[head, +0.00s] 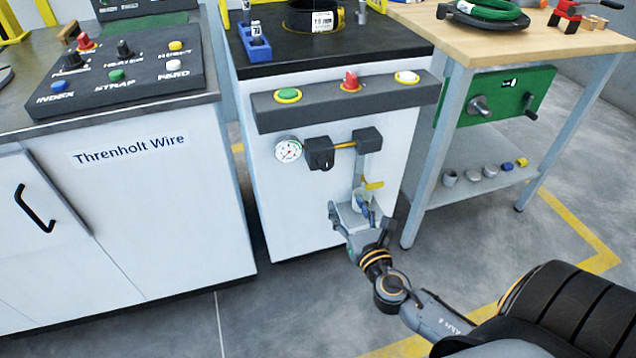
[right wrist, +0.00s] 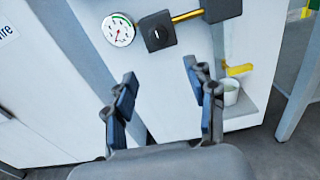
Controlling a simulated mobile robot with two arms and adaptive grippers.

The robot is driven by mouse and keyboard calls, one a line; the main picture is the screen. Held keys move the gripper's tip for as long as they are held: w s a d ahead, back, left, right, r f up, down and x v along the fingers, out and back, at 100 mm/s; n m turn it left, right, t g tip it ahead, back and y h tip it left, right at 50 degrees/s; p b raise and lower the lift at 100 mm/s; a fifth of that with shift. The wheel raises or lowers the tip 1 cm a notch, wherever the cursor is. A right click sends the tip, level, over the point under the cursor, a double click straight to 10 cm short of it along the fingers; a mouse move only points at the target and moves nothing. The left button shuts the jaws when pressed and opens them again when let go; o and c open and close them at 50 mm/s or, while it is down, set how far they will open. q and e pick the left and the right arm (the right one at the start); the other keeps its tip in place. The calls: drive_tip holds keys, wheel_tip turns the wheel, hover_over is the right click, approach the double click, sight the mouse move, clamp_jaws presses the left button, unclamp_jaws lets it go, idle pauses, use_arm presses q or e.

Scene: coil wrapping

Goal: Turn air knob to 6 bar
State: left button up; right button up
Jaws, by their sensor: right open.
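The air knob (head: 319,153) is a black square block with a white mark on the front of the white cabinet. It also shows near the top of the right wrist view (right wrist: 158,32). A round white pressure gauge (head: 288,149) sits just left of it, also in the right wrist view (right wrist: 119,30); its numbers are too small to read. My right gripper (head: 355,213) is open and empty, below and to the right of the knob, apart from it. In the right wrist view its spread fingers (right wrist: 160,82) lie below the knob. My left gripper is not in view.
A brass pipe (head: 344,145) joins the knob to a second black block (head: 367,140). Below hang a yellow lever (head: 373,185) and a small cup (right wrist: 231,94) on a ledge. A dark panel (head: 340,103) with green, red and white buttons juts out above. A wooden workbench (head: 540,50) stands right.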

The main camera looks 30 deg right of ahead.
approach(327, 166)
drive_tip(key=w, duration=0.2)
drive_tip(key=x, duration=0.6)
drive_tip(key=shift+d+f+b, duration=0.1)
drive_tip(key=shift+d+b, duration=0.15)
drive_tip(key=shift+b, duration=0.05)
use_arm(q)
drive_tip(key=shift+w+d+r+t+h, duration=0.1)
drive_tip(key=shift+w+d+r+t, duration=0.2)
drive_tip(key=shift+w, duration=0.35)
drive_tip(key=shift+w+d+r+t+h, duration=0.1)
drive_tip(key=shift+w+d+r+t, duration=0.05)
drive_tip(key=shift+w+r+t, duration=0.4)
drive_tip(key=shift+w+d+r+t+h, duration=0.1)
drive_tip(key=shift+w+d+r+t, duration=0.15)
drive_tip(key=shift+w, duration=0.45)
use_arm(e)
drive_tip(key=shift+w+d, duration=0.15)
drive_tip(key=shift+w, duration=0.5)
drive_tip(key=shift+c, duration=0.4)
drive_tip(key=c, duration=1.1)
